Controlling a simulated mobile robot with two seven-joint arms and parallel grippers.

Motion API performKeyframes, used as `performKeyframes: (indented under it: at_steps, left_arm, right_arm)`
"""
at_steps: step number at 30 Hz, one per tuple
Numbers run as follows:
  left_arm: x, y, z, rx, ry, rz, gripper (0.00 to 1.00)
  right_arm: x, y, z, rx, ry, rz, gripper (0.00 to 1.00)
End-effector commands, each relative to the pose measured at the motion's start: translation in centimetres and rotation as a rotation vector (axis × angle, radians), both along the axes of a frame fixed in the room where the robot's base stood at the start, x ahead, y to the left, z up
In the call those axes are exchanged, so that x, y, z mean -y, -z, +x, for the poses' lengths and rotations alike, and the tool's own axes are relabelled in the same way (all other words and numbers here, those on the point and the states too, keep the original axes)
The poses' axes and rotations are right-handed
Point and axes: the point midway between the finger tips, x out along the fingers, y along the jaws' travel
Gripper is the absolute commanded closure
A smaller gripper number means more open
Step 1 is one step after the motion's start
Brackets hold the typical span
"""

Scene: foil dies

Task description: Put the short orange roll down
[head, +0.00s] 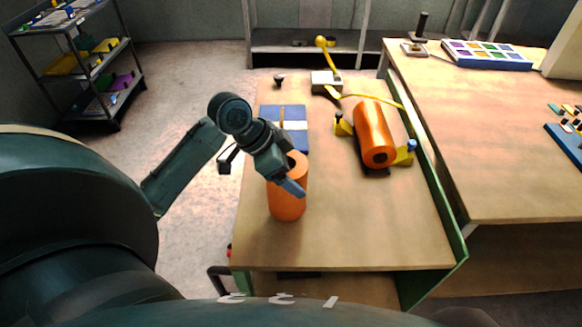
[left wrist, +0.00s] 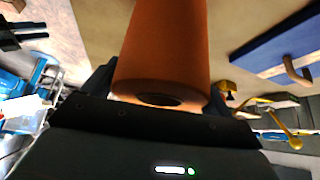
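The short orange roll (head: 287,203) stands upright over the near left part of the wooden workbench (head: 350,235). My left gripper (head: 289,178) is at its upper end, with one finger across the near side. In the left wrist view the roll (left wrist: 165,45) sits between the two fingers and seems to touch both, its holed end facing the palm. Whether its lower end rests on the bench or hangs just above it, I cannot tell. My right gripper is out of view.
A longer orange roll (head: 372,130) lies in a holder with yellow and blue ends. A blue and white box-like thing (head: 296,113) lies behind the gripper. A green edge (head: 440,205) borders the bench's right side. The bench front is clear.

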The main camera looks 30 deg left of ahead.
Motion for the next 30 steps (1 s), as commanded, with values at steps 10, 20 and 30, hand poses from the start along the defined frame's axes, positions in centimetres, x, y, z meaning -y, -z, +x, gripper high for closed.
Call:
performKeyframes:
  at_steps: [10, 20, 30]
  left_arm:
    - [0.0, -0.1, 0.0, 0.001, 0.0, -0.001, 0.0]
    - [-1.5, -3.0, -1.1, 0.005, 0.0, 0.006, 0.0]
    - [-4.1, -8.8, -3.6, 0.004, 0.0, 0.005, 0.0]
  right_arm:
    - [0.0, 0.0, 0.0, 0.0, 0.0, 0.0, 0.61]
    - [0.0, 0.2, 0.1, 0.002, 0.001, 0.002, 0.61]
    - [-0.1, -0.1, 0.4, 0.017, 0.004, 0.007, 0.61]
